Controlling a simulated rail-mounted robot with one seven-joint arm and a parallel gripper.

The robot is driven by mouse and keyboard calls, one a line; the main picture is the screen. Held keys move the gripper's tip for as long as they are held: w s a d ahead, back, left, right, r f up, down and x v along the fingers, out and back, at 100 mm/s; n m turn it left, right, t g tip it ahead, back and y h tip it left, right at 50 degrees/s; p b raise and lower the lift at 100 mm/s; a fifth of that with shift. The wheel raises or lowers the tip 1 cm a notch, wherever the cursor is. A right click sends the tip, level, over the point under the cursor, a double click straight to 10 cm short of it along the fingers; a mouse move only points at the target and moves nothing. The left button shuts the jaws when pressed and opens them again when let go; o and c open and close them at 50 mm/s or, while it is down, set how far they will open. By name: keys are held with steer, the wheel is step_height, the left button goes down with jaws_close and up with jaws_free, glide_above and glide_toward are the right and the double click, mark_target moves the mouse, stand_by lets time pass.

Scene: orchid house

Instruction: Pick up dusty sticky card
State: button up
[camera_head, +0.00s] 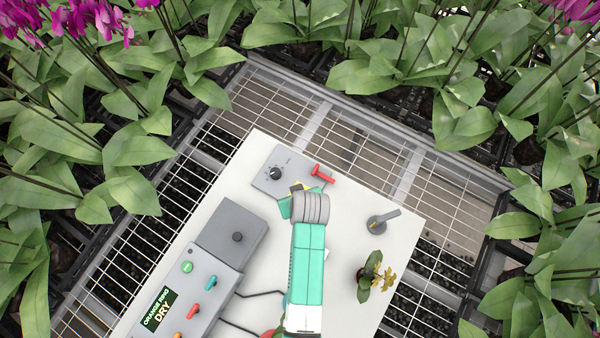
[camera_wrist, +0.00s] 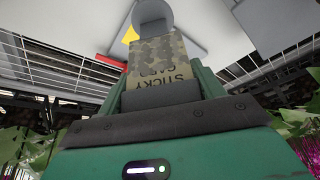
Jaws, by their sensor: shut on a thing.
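The dusty sticky card (camera_wrist: 158,66) shows in the wrist view as a mottled grey-brown sheet. My gripper (camera_wrist: 162,92) is shut on the card's near end, and the card sticks out beyond the fingers. In the head view my gripper (camera_head: 297,202) is above the white table near the grey knob box, mostly hidden under my wrist. The card cannot be made out clearly there, and I cannot tell whether it touches anything below.
Leafy orchids surround the mesh bench.

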steer(key=s+a+r, duration=0.1)
steer(key=s, duration=0.9)
steer(key=shift+a, duration=0.15)
